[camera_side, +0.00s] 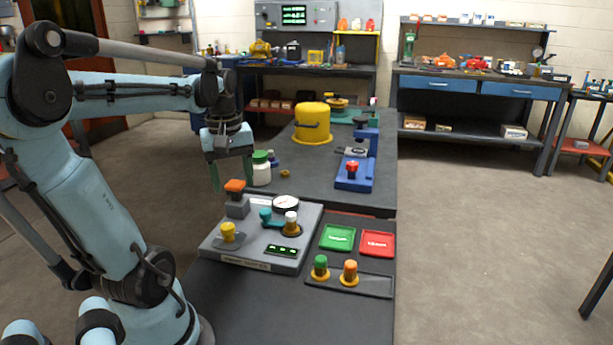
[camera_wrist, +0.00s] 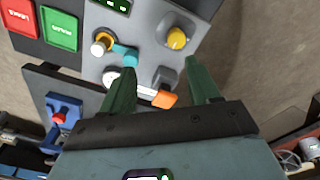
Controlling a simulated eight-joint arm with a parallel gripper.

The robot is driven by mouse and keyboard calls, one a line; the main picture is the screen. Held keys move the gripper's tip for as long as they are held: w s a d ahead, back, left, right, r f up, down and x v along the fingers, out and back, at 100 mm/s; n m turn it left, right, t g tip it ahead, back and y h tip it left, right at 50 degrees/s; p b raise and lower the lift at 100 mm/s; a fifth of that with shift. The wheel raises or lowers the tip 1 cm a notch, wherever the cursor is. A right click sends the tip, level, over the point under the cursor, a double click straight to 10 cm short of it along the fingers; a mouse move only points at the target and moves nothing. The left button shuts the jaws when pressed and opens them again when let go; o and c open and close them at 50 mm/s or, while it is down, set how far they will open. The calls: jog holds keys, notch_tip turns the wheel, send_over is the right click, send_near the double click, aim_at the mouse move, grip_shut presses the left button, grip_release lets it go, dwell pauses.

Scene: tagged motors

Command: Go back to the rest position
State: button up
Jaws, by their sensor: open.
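My gripper (camera_side: 231,178) hangs above the left side of the dark table, its green fingers pointing down. In the wrist view my gripper (camera_wrist: 160,72) has its two fingers apart, with nothing held between them. Below it is the grey test panel (camera_side: 222,247), with an orange-topped block (camera_side: 235,187), a yellow knob (camera_side: 228,233), a teal part (camera_side: 266,216) and a round gauge (camera_side: 286,203). A white-capped motor (camera_side: 291,222) stands upright on the panel. A green-capped motor (camera_side: 320,265) and an orange-capped motor (camera_side: 350,271) stand at the front right.
A green tray (camera_side: 337,238) and a red tray (camera_side: 377,244) lie right of the panel. A white jar (camera_side: 262,172) with a green lid stands near my gripper. A blue press (camera_side: 355,175) and a yellow canister (camera_side: 312,125) are farther back. The table's front is clear.

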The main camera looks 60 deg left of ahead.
jog(key=w+d+f+m+t, duration=0.1)
jog(key=w+d+m+t, duration=0.2)
jog(key=d+m, duration=0.5)
jog(key=w+d+f+m+t, duration=0.2)
jog(key=w+d+m, duration=0.3)
jog(key=d, duration=0.8)
jog(key=m+t, duration=0.1)
jog(key=m, duration=0.2)
jog(key=shift+w+d+t+h, duration=0.25)
jog(key=shift+t+h, duration=0.05)
